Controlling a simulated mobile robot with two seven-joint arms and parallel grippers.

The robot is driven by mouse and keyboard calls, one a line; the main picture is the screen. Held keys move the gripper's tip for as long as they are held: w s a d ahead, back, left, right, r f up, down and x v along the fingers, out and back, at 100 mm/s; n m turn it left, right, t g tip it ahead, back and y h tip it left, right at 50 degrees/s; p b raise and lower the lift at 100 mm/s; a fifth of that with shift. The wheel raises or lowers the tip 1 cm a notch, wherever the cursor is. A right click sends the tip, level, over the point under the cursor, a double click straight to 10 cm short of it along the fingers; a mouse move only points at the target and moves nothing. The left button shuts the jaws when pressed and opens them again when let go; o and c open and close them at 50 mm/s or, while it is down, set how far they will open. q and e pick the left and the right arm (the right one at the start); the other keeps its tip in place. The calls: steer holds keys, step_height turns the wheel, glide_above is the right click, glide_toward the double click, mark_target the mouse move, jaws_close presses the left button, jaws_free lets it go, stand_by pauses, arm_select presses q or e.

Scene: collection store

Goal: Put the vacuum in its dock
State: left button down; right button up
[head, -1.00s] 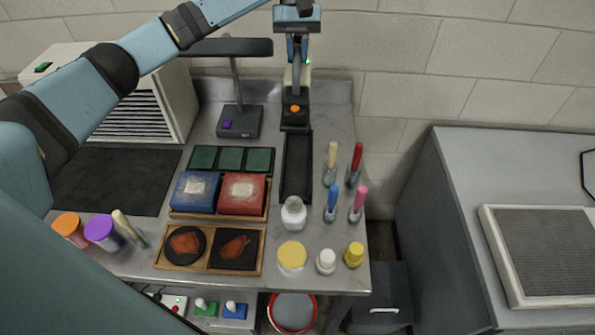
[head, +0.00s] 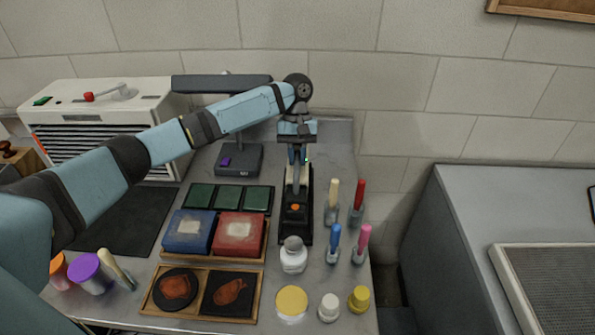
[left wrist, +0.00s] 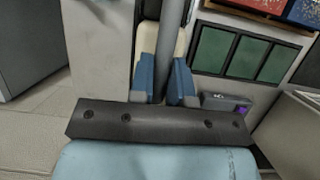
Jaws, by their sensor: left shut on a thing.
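The vacuum (head: 294,213) is a slim dark handheld body with an orange button. It is over the long black dock (head: 307,236) on the bench, roughly in line with it. I cannot tell whether it rests in the dock or is just above. My left gripper (head: 297,157) is above the vacuum's far end and shut on its grey handle. In the left wrist view, the blue fingers (left wrist: 166,88) close on both sides of the grey handle (left wrist: 167,45). The vacuum hides most of the dock. My right gripper is out of view.
A white jar (head: 293,258) stands close in front of the dock. Several colored-handled tools (head: 335,240) stand to its right. Red and blue boxes (head: 240,232) and dark green tiles (head: 229,198) lie left. A lamp (head: 238,158) stands behind left.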

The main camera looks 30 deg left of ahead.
arm_select(q)
steer(key=shift+f, duration=2.55)
steer(key=c, duration=1.1)
jaws_free()
steer(key=shift+f, duration=0.1)
